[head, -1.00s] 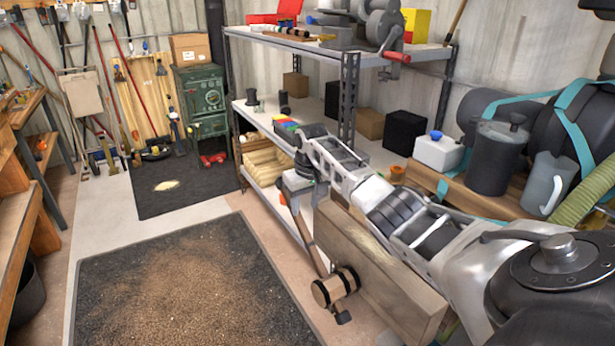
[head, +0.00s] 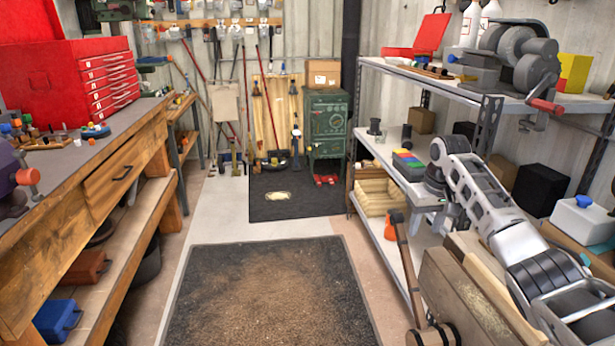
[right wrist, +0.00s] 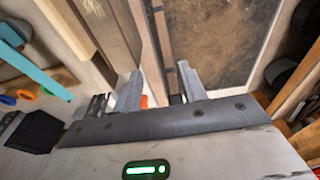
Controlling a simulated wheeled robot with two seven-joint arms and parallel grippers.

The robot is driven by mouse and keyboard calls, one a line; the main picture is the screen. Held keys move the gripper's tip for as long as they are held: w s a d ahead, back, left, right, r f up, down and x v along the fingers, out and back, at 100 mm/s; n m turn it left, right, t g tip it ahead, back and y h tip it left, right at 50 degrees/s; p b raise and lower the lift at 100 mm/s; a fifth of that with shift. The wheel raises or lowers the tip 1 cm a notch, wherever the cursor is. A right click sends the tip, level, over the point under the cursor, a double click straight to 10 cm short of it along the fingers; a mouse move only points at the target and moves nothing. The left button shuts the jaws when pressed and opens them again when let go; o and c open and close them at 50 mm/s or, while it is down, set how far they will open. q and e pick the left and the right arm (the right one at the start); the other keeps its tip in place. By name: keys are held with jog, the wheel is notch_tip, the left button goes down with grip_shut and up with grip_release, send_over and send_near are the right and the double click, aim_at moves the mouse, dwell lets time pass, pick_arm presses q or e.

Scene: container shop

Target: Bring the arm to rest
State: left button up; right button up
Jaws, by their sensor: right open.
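My right arm comes in from the lower right in the head view and reaches toward the metal shelf. My right gripper (head: 434,212) is at the arm's far end, low beside the shelf. Its fingers are hard to make out there. In the right wrist view my right gripper (right wrist: 160,88) is open, its two grey fingers apart. A brown wooden handle (right wrist: 166,45) shows in line with the gap, seemingly beyond the fingers; I see no grip on it. My left gripper is not in view.
A long-handled wooden mallet (head: 403,265) leans by the metal shelf (head: 375,225). A wooden beam (head: 465,300) lies under my right arm. A workbench (head: 100,190) with a red tool chest (head: 100,80) stands left. The dark mat (head: 265,300) is clear of objects.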

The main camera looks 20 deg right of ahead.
jog(key=s+a+f+n+t, duration=0.2)
jog(key=s+a+f, duration=0.1)
jog(key=a+f, duration=0.7)
jog(key=s+a+f+n+t, duration=0.1)
jog(key=s+a+f+n, duration=0.2)
jog(key=a+f, duration=0.65)
jog(key=s+a+f+n+t+y, duration=0.1)
jog(key=s+a+f+t+y, duration=0.2)
jog(key=s+a, duration=0.75)
jog(key=s+a+r+t, duration=0.2)
jog(key=s+a+r, duration=0.2)
jog(key=s, duration=0.3)
jog(key=shift+a+m+t, duration=0.3)
jog(key=shift+a, duration=0.2)
jog(key=shift+r, duration=0.1)
jog(key=shift+c, duration=0.3)
jog(key=shift+d, duration=0.1)
jog(key=shift+c, duration=0.3)
